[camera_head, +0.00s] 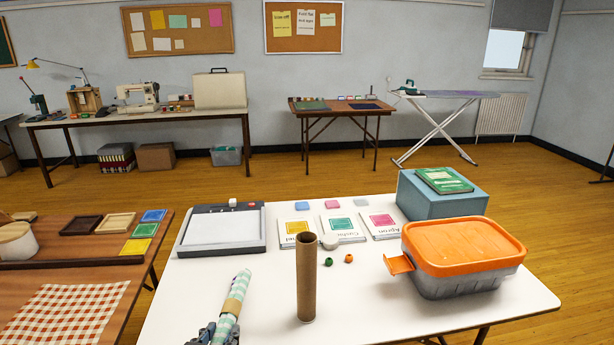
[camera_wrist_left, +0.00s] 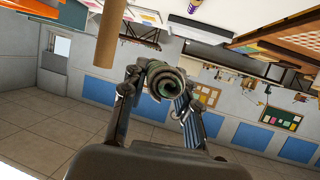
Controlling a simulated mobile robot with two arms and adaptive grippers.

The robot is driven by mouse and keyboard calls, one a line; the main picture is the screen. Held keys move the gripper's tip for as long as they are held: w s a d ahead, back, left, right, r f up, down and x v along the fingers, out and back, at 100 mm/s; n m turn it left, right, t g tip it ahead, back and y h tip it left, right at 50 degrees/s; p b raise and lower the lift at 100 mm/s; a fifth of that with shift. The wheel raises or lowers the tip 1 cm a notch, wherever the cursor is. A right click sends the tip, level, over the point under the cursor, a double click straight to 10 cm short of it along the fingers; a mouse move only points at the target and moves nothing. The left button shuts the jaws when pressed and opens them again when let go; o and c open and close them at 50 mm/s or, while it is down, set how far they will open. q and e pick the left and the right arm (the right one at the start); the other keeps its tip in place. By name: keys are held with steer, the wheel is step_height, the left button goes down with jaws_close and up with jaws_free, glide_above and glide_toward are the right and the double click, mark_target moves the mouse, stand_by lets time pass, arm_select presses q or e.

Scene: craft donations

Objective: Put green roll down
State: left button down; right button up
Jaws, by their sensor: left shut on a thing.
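The green roll (camera_head: 231,304) is a striped green and white roll with a brown band around its middle. It stands tilted, its top leaning right, at the front left of the white table (camera_head: 375,310). My left gripper (camera_head: 214,334) is shut on its lower part at the bottom edge of the head view. In the left wrist view the roll's spiral end (camera_wrist_left: 166,82) shows between the two fingers of my left gripper (camera_wrist_left: 160,92). Whether the roll touches the table cannot be told. My right gripper is not in view.
A brown cardboard tube (camera_head: 307,278) stands upright right of the roll. A paper trimmer (camera_head: 221,229) lies behind. Cards (camera_head: 338,231), small beads (camera_head: 348,258) and an orange-lidded box (camera_head: 463,260) occupy the middle and right. The front right of the table is clear.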

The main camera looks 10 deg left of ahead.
arm_select(q)
steer(key=w+a+f+n+y+b, duration=0.25)
steer(key=w+a+f, duration=0.25)
steer(key=a+f, duration=0.45)
glide_above(188, 332)
steer(key=s, duration=0.1)
steer(key=f, duration=0.6)
steer(key=shift+d+f, duration=0.3)
steer(key=shift+f, duration=0.05)
steer(key=shift+w+a+f+g+b, duration=0.3)
steer(key=shift+w+f+b, duration=0.1)
steer(key=shift+f, duration=1.8)
steer(key=c, duration=1)
jaws_free()
steer(key=shift+f, duration=0.15)
